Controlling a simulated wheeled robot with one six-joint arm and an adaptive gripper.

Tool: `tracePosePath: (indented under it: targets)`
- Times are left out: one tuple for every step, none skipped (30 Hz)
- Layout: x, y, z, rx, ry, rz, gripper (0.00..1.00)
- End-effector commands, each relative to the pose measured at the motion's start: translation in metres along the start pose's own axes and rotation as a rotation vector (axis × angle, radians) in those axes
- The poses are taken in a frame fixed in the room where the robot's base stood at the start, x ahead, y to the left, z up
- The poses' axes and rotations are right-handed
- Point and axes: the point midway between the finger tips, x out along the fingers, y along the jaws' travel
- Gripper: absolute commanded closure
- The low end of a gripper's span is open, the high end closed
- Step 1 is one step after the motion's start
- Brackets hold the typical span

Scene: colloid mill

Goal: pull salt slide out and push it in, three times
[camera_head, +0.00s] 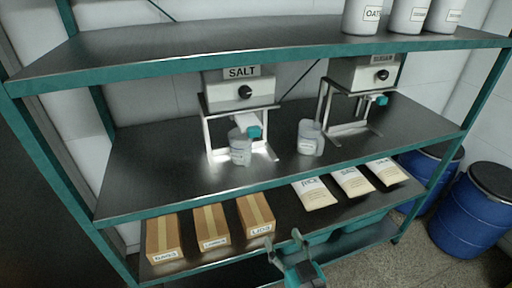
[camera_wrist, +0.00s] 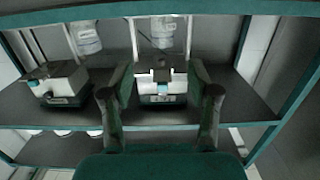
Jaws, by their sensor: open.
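The salt dispenser (camera_head: 240,92) is a grey box on a metal stand with a SALT label and a black knob, on the middle shelf. Its slide, a pale bar with a teal end (camera_head: 254,132), sticks out below the box toward the front. A translucent cup (camera_head: 240,150) stands under it. My gripper (camera_head: 285,247) is open and empty, in front of and below the middle shelf, apart from the slide. In the wrist view, which is upside down, the salt dispenser (camera_wrist: 161,80) appears between my open fingers (camera_wrist: 160,92).
A sugar dispenser (camera_head: 365,75) with its own teal-ended slide (camera_head: 377,99) and cup (camera_head: 310,138) stands to the right. The upper shelf (camera_head: 200,42) overhangs both. Boxes (camera_head: 211,226) and bags (camera_head: 315,192) lie on the lower shelf. Blue barrels (camera_head: 470,215) stand at right.

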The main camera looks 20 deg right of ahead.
Motion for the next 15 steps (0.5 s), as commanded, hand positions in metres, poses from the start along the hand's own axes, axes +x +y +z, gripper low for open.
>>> tracePosePath:
  targets:
    - [0.013, 0.0, -0.016, 0.0, 0.017, 0.0, 0.4]
    - [0.019, 0.0, -0.024, 0.0, 0.022, 0.0, 0.4]
    - [0.027, 0.0, -0.034, 0.0, 0.029, 0.0, 0.4]
    - [0.032, 0.0, -0.042, 0.0, 0.033, 0.0, 0.4]
    - [0.038, 0.0, -0.05, 0.0, 0.038, 0.0, 0.4]
    - [0.045, 0.0, -0.061, 0.0, 0.044, 0.0, 0.4]
    - [0.05, 0.0, -0.07, 0.0, 0.05, 0.0, 0.4]
    - [0.055, 0.0, -0.078, 0.0, 0.054, 0.0, 0.4]
    - [0.061, 0.0, -0.089, 0.0, 0.06, 0.0, 0.4]
    - [0.065, 0.0, -0.099, 0.0, 0.066, 0.0, 0.4]
    - [0.069, 0.0, -0.107, 0.0, 0.071, 0.0, 0.4]
    - [0.074, 0.0, -0.119, 0.001, 0.076, 0.0, 0.4]
    - [0.078, 0.0, -0.127, 0.001, 0.08, 0.0, 0.4]
    - [0.081, 0.0, -0.135, 0.001, 0.084, 0.001, 0.4]
    - [0.084, 0.0, -0.144, 0.001, 0.088, 0.001, 0.4]
